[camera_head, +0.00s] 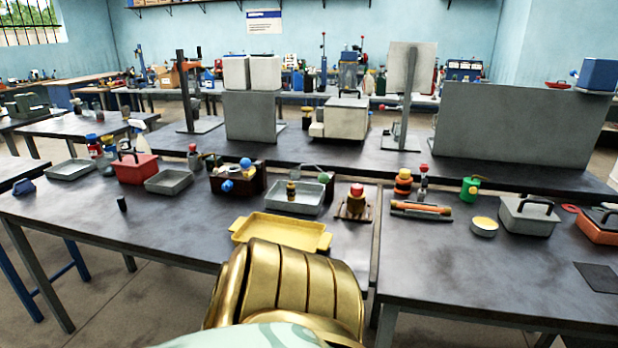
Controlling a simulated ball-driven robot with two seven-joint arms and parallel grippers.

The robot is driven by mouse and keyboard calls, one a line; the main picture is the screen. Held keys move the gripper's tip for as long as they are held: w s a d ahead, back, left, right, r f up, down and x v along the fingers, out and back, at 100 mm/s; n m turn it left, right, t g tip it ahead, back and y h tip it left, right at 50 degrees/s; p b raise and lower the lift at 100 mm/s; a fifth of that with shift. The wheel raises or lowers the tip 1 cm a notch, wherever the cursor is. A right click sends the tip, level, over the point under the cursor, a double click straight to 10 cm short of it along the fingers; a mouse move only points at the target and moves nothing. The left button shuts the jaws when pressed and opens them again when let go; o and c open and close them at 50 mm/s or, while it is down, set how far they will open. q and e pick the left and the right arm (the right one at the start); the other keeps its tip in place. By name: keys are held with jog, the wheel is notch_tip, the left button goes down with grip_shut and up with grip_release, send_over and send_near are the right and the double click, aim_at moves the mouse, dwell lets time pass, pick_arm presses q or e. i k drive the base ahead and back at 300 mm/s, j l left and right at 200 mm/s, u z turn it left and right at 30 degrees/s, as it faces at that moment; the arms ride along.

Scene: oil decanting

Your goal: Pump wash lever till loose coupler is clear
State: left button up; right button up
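A grey tray (307,203) stands near the middle of the front table. A small dark and brass fitting (291,191) stands in or against it; it may be the coupler, but I cannot tell. A thin bent rod with a green ball (324,178) rises at the tray's back right; it may be the wash lever. Left of the tray is a dark brown block unit (262,181) with blue balls. Whether the fitting is clean or dirty is too small to tell. Neither gripper is in view; a gold part of my own body fills the bottom middle.
A yellow tray (282,226) lies in front of the grey tray. A red-topped piece on a brown base (355,203) stands to the right. A red box (135,168) and grey trays are at the left. The front left of the table (160,222) is mostly clear.

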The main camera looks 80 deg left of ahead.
aim_at(323, 178)
jog(key=u, duration=2.65)
